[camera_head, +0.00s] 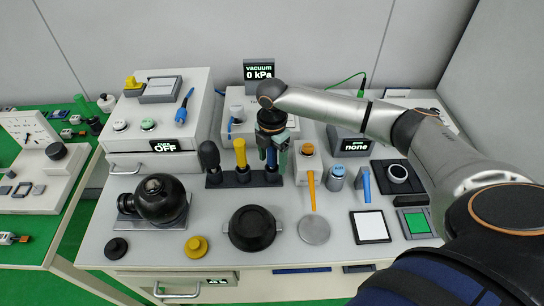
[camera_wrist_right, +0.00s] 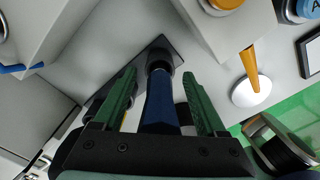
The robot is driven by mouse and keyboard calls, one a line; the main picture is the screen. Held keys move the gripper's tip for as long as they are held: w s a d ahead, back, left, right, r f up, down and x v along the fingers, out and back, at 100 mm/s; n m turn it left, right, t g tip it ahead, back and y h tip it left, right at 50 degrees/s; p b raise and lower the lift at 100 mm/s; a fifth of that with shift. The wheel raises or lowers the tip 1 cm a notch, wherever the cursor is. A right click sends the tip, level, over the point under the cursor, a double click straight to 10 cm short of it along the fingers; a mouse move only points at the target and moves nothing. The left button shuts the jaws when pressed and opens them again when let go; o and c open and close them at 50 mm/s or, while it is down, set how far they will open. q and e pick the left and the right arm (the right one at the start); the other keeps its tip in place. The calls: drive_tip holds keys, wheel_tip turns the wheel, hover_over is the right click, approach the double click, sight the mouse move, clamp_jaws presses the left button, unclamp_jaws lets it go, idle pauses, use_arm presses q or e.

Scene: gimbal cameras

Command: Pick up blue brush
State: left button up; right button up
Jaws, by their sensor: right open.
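The blue brush (camera_head: 271,158) stands upright in a black rack (camera_head: 214,182), at its right end beside a yellow-handled tool (camera_head: 241,155) and a black one (camera_head: 210,157). My right gripper (camera_head: 273,149) is above the rack, around the blue brush. In the right wrist view the blue handle (camera_wrist_right: 160,102) lies between the two green fingers of the open gripper (camera_wrist_right: 160,80), with a gap visible on both sides. The gripper base hides the handle's near end. My left gripper does not show.
White boxes (camera_head: 190,95) stand behind the rack.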

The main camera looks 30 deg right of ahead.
clamp_jaws()
idle(0.5)
drive_tip(key=shift+r, duration=0.1)
